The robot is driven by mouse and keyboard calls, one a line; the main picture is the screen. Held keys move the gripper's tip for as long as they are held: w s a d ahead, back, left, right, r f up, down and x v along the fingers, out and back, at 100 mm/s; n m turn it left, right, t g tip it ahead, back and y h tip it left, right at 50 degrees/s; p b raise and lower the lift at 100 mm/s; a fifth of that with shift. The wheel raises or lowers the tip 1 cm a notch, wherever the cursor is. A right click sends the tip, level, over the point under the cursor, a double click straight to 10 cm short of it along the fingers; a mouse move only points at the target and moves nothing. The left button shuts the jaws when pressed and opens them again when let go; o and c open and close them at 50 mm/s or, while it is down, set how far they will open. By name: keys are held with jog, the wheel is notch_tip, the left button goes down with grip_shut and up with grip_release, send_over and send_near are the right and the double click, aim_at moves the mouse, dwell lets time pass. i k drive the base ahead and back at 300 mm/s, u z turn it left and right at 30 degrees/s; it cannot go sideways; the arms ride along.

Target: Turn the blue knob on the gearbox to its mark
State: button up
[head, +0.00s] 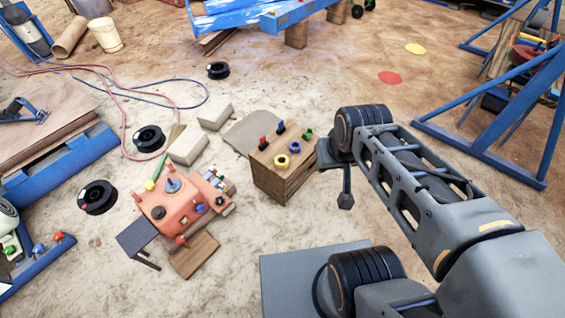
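An orange gearbox (165,224) stands on the sandy floor at the lower left. A blue round knob (172,185) sits on its top. Smaller blue parts (200,208) show on its right side, and I cannot tell which blue part is the named one. The mark is too small to make out. My gripper (345,201) hangs at the end of my arm, right of the gearbox and well apart from it. It is small and dark here, touches nothing that I can see, and its fingers cannot be made out.
A wooden box (284,186) with coloured knobs on top stands between my gripper and the gearbox. Pale blocks (187,146) lie behind the gearbox. Black spools (97,197) lie to its left. A wooden board (194,254) lies in front. Blue steel frames stand at the right.

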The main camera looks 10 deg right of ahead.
aim_at(200, 207)
jog(key=u, duration=2.7)
jog(key=i, duration=0.75)
jog(key=z, duration=1.05)
